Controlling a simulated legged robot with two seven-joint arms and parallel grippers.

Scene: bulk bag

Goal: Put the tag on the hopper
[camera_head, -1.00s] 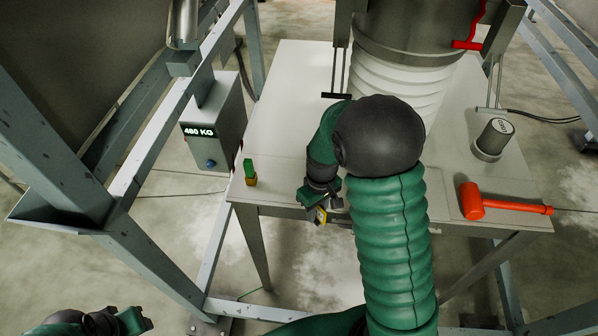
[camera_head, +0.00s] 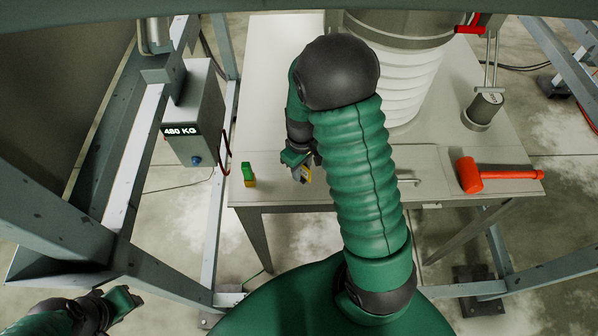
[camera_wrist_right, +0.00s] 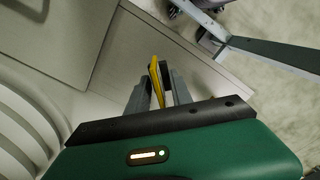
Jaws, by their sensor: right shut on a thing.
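My right gripper (camera_head: 302,172) is shut on a thin yellow tag (camera_wrist_right: 155,76), held between the two fingertips in the right wrist view. In the head view the tag (camera_head: 306,175) is small and partly hidden by the gripper, at the table's front edge. I take the grey round metal vessel (camera_head: 420,38) at the top, above white bellows (camera_head: 408,88), to be the hopper. The tag is apart from it, and my right arm covers part of the vessel. My left gripper (camera_head: 122,302) is at the lower left, away from the table; its jaw state is unclear.
A pale table (camera_head: 268,110) bears a green and yellow block (camera_head: 249,175), a red mallet (camera_head: 500,174) and a grey cylinder (camera_head: 485,108). A box reading 480 KG (camera_head: 195,125) hangs left on the steel frame (camera_head: 125,160). A red handle (camera_head: 468,28) is by the vessel.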

